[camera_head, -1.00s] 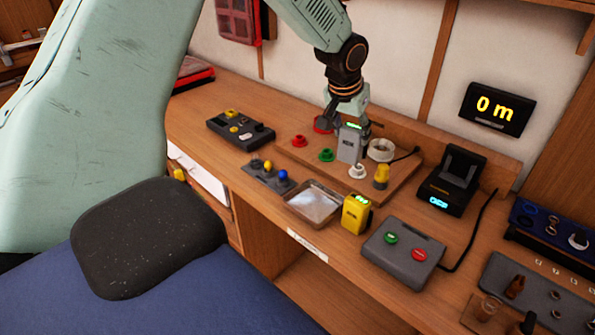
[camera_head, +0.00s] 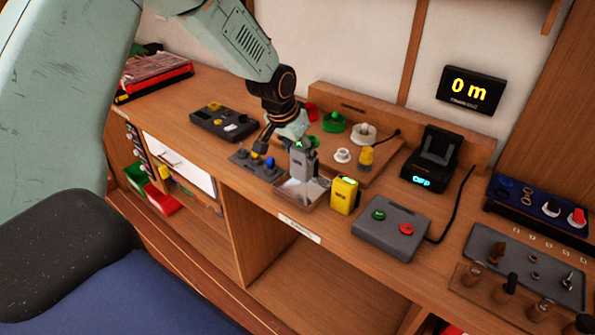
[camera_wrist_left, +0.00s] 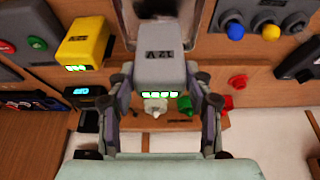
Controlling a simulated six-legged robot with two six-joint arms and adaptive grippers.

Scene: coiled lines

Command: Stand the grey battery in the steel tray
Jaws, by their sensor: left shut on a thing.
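The grey battery (camera_head: 303,167) is upright in my left gripper (camera_head: 299,150), which is shut on it near its top. In the left wrist view the battery (camera_wrist_left: 160,68) sits between both fingers of the gripper (camera_wrist_left: 161,88), its green lights facing my wrist. The steel tray (camera_head: 309,206) is a shallow square dish at the bench's front edge. The battery is over the tray's back part; I cannot tell whether its base touches the floor. In the wrist view the tray (camera_wrist_left: 126,22) shows partly behind the battery. My right gripper is not in view.
A yellow battery (camera_head: 344,196) stands close to the tray's right side. A grey box with green and red buttons (camera_head: 391,229) is farther right. A panel with coloured knobs (camera_head: 256,165) lies just left of the tray. A charger (camera_head: 433,160) stands behind.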

